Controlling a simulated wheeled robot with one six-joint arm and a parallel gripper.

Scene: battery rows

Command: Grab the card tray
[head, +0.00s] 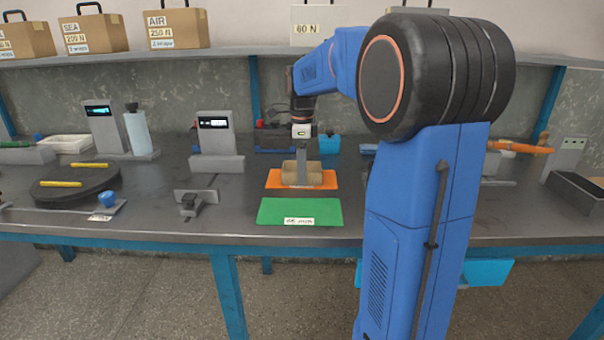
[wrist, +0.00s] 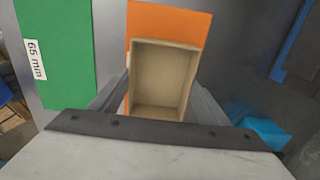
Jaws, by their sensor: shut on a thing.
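The card tray (head: 290,174) is a small tan open-topped box on the orange mat (head: 274,180) in the head view. In the wrist view the tray (wrist: 163,78) is seen from above, and its inside looks empty. My gripper (head: 302,158) reaches down over the tray from above. In the wrist view its two fingers (wrist: 160,95) lie along the tray's left and right sides, shut on it. The tray sits over the orange mat (wrist: 180,22); I cannot tell whether it touches the mat.
A green mat (head: 300,211) labelled 65 mm lies in front of the orange one. A grey clamp-like fixture (head: 190,201) stands to the left, with a dark round turntable (head: 75,184) holding yellow sticks beyond it. A blue box (head: 329,144) stands behind right.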

